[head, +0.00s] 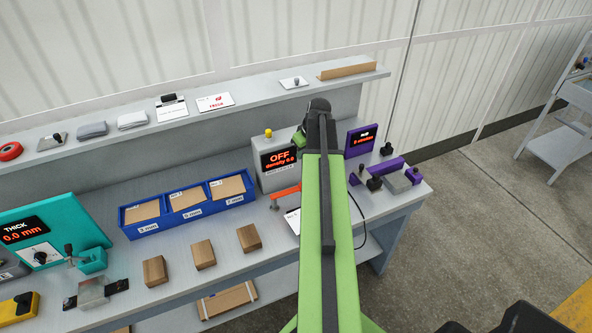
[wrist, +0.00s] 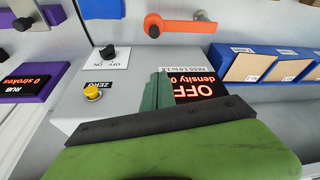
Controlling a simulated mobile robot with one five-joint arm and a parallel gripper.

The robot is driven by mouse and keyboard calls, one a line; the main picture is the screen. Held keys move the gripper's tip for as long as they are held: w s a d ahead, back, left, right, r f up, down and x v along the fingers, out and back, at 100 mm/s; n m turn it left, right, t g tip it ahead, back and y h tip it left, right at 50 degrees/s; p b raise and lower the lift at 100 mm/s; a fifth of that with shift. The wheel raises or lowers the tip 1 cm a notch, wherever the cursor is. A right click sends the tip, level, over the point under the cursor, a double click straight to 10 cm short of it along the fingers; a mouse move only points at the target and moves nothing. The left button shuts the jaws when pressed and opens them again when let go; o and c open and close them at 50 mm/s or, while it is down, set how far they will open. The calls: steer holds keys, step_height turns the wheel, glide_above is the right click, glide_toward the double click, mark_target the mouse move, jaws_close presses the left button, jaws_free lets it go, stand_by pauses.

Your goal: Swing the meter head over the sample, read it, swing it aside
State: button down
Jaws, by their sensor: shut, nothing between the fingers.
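The density meter (head: 270,178) is a grey box on the bench, its display reading OFF and density 0.0. It has a yellow ZERO button (wrist: 92,92) and a black OFF/ON knob (wrist: 108,50) on top. Its orange meter head (head: 286,191) sticks out at the front; the wrist view shows the orange arm (wrist: 180,25) with a dark knob at its end. A white card (head: 293,220) lies on the bench by the head, partly hidden by my arm. My gripper (wrist: 157,92) is shut and empty above the meter's top, beside the display.
Blue bins (head: 188,202) with brown pieces stand left of the meter, wooden blocks (head: 204,254) in front of them. A purple rubbing device (head: 385,172) is on the right. A teal thickness gauge (head: 48,235) is far left. A shelf (head: 240,99) runs behind.

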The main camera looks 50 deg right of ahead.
mark_target(295, 169)
steer(key=b+x, duration=1)
steer(key=x, duration=0.1)
steer(key=shift+a+f+b, duration=0.15)
steer(key=shift+f+b, duration=0.05)
steer(key=shift+b, duration=0.15)
steer(key=s, duration=0.1)
steer(key=s+r+p, duration=0.1)
steer(key=s, duration=0.2)
steer(key=shift+s+a+r, duration=0.1)
steer(key=shift+a+r, duration=0.1)
steer(key=shift+a, duration=0.1)
steer(key=shift+a, duration=0.2)
